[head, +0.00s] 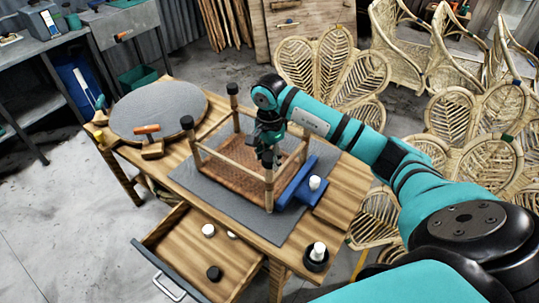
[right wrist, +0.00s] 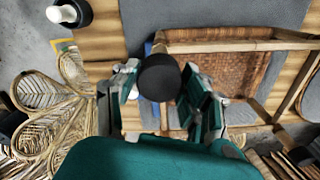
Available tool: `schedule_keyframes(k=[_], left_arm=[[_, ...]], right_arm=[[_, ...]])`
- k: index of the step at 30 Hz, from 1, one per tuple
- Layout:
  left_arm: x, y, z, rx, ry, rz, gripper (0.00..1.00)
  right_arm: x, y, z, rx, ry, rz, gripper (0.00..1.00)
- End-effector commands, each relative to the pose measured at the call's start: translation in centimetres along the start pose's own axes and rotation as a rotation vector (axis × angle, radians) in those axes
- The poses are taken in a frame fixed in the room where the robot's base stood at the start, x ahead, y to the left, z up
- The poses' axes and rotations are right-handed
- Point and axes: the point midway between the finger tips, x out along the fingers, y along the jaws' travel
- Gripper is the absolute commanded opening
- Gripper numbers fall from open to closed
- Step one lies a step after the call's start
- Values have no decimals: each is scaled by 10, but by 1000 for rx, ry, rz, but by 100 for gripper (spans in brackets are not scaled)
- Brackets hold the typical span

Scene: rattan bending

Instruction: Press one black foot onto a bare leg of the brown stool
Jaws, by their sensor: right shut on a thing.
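The brown stool (head: 230,160) stands upside down on a grey mat, woven seat low and legs up. Two of its legs wear black feet, at the left (head: 187,122) and at the back (head: 232,88). My right gripper (head: 268,155) points down over the stool's front right leg (head: 269,192). In the right wrist view its fingers are shut on a black foot (right wrist: 160,77), seen from above near a corner of the stool frame (right wrist: 200,46). I cannot tell whether this foot touches the leg top. The back right leg's top is hidden by my arm. My left gripper is out of view.
A blue holder (head: 296,192) with a white piece stands right of the stool. A black dish (head: 316,262) with a white cylinder is at the front right. The open drawer (head: 185,260) holds white pieces and a black foot (head: 214,272). A mallet (head: 151,148) lies left. Rattan chairs stand behind.

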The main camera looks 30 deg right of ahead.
Motion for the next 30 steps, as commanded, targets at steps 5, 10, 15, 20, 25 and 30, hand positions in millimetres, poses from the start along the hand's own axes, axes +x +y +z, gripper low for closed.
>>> schedule_keyframes(k=[5,10,15,20,25,30], left_arm=[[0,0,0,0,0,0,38],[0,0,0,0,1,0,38],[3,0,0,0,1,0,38],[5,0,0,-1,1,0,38],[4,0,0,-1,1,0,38],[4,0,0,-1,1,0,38]], right_arm=[[0,0,0,0,0,0,22],[0,0,0,0,-1,0,22],[0,0,0,-1,-1,-1,22],[0,0,0,-1,0,0,22],[0,0,0,-1,0,0,22],[0,0,0,-1,0,0,22]])
